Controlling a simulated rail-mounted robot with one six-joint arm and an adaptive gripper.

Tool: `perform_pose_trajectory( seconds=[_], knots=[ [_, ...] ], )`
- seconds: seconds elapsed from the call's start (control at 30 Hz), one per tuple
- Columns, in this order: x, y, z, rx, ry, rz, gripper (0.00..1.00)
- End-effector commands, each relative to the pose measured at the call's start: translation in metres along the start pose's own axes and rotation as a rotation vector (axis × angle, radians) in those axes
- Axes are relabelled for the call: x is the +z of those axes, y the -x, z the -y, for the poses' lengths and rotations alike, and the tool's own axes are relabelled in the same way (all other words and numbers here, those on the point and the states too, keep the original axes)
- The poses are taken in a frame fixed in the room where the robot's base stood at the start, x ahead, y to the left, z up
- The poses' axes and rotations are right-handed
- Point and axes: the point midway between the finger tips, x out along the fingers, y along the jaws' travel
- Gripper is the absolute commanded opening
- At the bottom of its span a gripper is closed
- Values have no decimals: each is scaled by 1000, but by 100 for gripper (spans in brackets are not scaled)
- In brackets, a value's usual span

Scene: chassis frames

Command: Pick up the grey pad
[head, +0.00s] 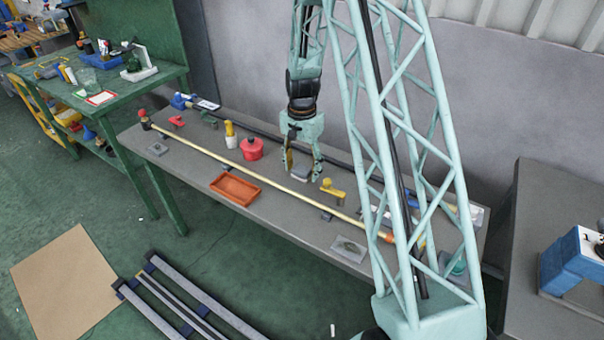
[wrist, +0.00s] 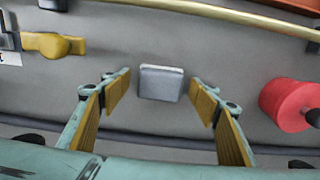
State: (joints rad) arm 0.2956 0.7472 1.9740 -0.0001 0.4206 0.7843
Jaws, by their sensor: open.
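The grey pad (wrist: 160,84) is a small squarish block lying on the grey table, between and just beyond my fingertips in the wrist view. In the head view the pad (head: 300,177) shows below my gripper, partly hidden by its fingers. My gripper (head: 302,172) points down over the table. In the wrist view my gripper (wrist: 160,97) is open, with one yellow-padded finger on each side of the pad. The fingers look apart from the pad, and nothing is held. The exact height above the table is hard to tell.
A red pot (head: 252,149) stands left of my gripper. A yellow tool (head: 332,190) lies to its right. A long pale rod (head: 220,159) and an orange tray (head: 235,188) lie nearer the front. A dark rod (wrist: 130,140) runs along the table behind the pad.

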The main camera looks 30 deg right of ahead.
Motion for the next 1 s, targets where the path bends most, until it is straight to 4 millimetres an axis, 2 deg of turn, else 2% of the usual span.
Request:
perform_pose_trajectory(
  seconds=[0.37,0.7,1.0],
  knots=[
    [0,0,0,0,0,0,56],
    [0,0,0,0,0,0,29],
    [0,1,0,0,0,0,29]
  ],
)
